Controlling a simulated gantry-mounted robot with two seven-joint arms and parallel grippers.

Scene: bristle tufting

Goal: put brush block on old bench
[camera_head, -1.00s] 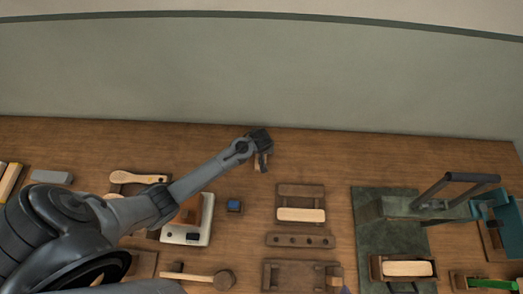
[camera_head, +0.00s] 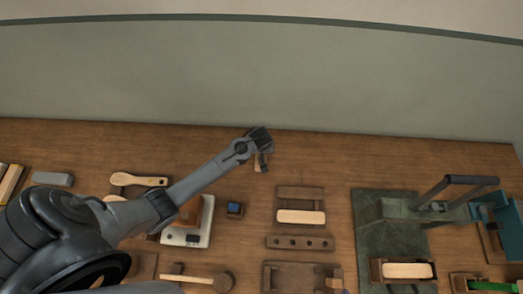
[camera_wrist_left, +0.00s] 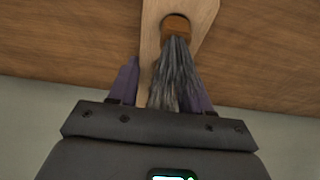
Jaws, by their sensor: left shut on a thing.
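My left gripper (camera_head: 262,160) is over the back of the wooden table, near the wall. In the left wrist view its purple fingers (camera_wrist_left: 163,82) are shut on a pale wooden piece (camera_wrist_left: 150,45) with a brown socket and a grey bristle tuft (camera_wrist_left: 175,72). I cannot tell which thing is the brush block. My right gripper is not in view.
The table's back strip is mostly clear.

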